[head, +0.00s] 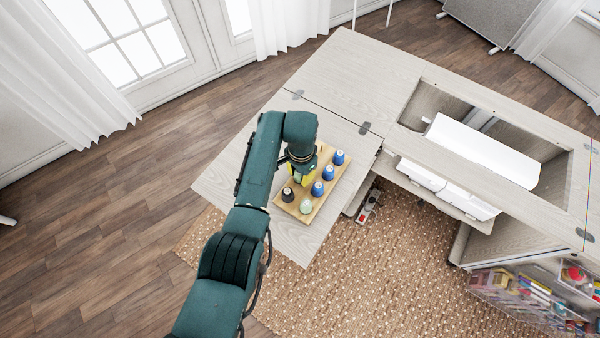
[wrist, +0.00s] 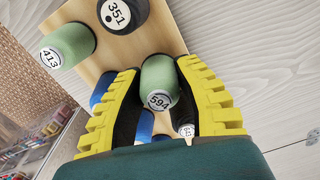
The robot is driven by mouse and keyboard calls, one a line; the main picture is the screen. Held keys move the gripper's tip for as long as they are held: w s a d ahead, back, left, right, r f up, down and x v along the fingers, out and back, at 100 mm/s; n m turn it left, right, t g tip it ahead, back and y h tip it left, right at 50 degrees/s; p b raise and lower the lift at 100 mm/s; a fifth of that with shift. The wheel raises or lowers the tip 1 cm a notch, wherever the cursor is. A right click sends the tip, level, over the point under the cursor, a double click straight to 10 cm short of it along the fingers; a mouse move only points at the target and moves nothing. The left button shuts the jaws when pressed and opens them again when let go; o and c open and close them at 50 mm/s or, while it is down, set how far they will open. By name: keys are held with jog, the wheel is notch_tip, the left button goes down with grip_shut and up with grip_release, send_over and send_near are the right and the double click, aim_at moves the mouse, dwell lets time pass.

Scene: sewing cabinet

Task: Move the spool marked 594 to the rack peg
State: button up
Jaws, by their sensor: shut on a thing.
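The green spool marked 594 (wrist: 158,78) is between the two yellow-edged fingers of my gripper (wrist: 160,108) in the wrist view, and the fingers are shut on it. Its numbered end faces the camera. The wooden rack board (head: 325,197) lies on the pale table leaf in the head view, with my gripper (head: 301,175) over its left side. Whether the spool is clear of the board or still on a peg, I cannot tell. No bare peg shows clearly.
A green spool marked 413 (wrist: 68,45) and a dark spool marked 351 (wrist: 122,14) stand on the board near my gripper. Several blue spools (head: 328,172) line its right side. The sewing cabinet (head: 340,80) has an open well at right. Bare table leaf lies left of the board.

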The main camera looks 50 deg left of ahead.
jog(key=o, duration=0.9)
jog(key=shift+c, duration=0.2)
notch_tip(320, 180, up, 12)
jog(key=shift+w, duration=0.15)
